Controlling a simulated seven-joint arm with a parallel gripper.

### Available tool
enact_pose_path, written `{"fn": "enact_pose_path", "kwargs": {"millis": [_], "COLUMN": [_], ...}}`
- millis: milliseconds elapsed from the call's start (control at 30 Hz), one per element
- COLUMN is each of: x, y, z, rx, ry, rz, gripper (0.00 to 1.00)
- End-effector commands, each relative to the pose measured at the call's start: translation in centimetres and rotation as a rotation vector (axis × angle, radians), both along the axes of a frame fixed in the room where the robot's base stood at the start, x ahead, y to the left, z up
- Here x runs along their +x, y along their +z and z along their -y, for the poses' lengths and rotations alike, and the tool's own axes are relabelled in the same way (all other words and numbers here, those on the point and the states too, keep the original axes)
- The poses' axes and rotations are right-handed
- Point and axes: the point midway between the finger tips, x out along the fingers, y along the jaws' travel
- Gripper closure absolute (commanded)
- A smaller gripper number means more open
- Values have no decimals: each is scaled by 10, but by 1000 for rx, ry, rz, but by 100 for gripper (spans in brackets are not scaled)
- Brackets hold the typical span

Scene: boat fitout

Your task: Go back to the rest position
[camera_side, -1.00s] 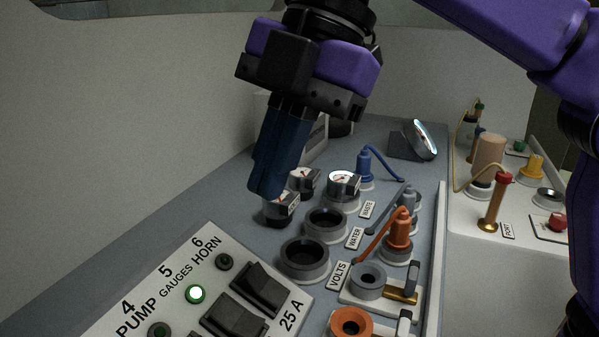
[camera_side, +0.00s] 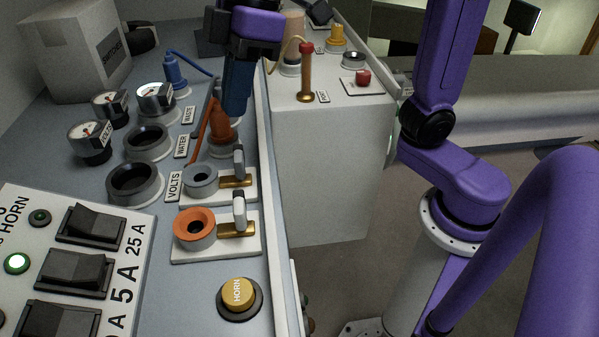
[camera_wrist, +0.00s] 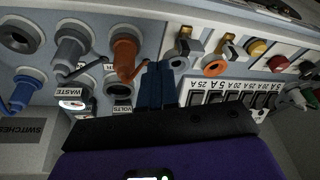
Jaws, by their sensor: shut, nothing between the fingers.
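My gripper (camera_side: 236,108) shows in the side view with its blue fingers together, pointing down and empty. It is above the console near the orange plug (camera_side: 221,128), which it partly overlaps in this view; I cannot tell the exact gap. In the wrist view the shut fingers (camera_wrist: 157,84) point toward the console between the orange plug (camera_wrist: 125,58) and the grey socket (camera_wrist: 183,52).
The console holds gauges (camera_side: 90,141), empty round holes (camera_side: 135,183), a blue plug (camera_side: 175,72), an orange socket (camera_side: 194,228) and a switch panel (camera_side: 112,240). A white cabinet (camera_side: 330,170) stands to the right. A box (camera_side: 75,50) is at the back left.

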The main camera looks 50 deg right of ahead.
Motion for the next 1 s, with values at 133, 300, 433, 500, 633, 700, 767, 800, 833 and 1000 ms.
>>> {"fn": "enact_pose_path", "kwargs": {"millis": [133, 300, 433, 500, 633, 700, 767, 800, 833, 1000], "x": [-20, -57, -90, -106, -128, -135, -139, -140, -141, -141], "y": [-36, -84, -117, -132, -152, -158, -162, -163, -164, -164], "z": [54, 104, 135, 149, 170, 177, 181, 183, 184, 184], "rx": [-25, -87, -158, -195, -246, -263, -272, -276, -278, -278], "ry": [-197, -283, -229, -183, -110, -84, -71, -64, -60, -60], "rz": [-46, -74, -75, -74, -68, -66, -64, -63, -63, -63], "gripper": [100, 100, 100, 100, 100, 100, 100, 100, 100, 100]}}
